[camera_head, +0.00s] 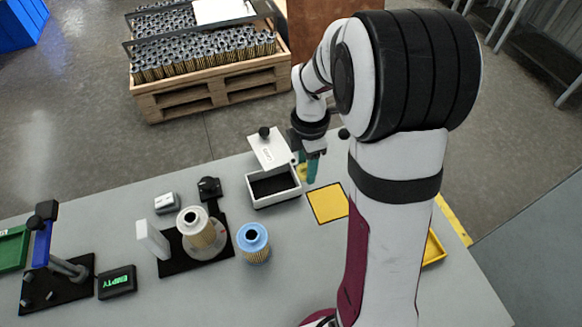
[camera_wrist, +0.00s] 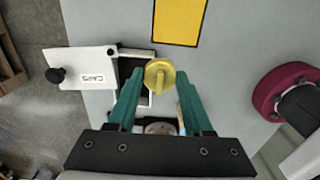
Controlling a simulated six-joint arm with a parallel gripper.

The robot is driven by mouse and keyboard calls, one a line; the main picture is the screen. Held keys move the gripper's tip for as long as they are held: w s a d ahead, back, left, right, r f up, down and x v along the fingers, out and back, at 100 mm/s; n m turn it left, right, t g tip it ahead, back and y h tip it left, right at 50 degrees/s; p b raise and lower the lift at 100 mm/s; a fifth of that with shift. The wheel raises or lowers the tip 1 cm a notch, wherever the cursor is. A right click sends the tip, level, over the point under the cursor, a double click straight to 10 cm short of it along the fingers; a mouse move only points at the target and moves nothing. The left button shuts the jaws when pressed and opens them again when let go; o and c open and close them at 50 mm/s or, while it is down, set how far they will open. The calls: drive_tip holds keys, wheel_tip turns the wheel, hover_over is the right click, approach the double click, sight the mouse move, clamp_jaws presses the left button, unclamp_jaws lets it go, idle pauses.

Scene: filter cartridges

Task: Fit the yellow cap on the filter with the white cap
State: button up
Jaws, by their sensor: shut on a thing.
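My gripper (camera_head: 310,172) is shut on a yellow cap (camera_wrist: 159,77), which sits between the green fingertips in the wrist view. The yellow cap (camera_head: 302,170) is partly hidden by the fingers in the head view. They are at the right side of the white box marked CAPS (camera_head: 277,198), whose lid (camera_head: 269,150) is open. The filter with the white cap (camera_head: 197,229) stands upright on a black base (camera_head: 172,262) left of the box. A filter with a blue cap (camera_head: 253,243) stands to its right on the table.
A yellow square (camera_head: 328,203) lies right of the box. A yellow tray (camera_head: 434,249) is partly behind my arm. A display reading EMPTY (camera_head: 117,282), a blue-handled press (camera_head: 43,245) and a green tray (camera_head: 13,249) are at left. A pallet of filters (camera_head: 205,75) stands behind the table.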

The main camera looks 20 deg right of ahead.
drive_tip(key=a+r, duration=0.3)
drive_tip(key=a, duration=1.2)
wheel_tip(320, 180, up, 2)
hover_over(190, 217)
drive_tip(key=shift+d+r, duration=0.2)
drive_tip(key=shift+s+a+f, duration=0.1)
drive_tip(key=shift+a, duration=0.1)
drive_tip(key=shift+f, duration=1.65)
drive_tip(key=shift+f, duration=0.65)
drive_tip(key=o, duration=1.1)
drive_tip(key=shift+o, duration=0.3)
drive_tip(key=shift+o, duration=1)
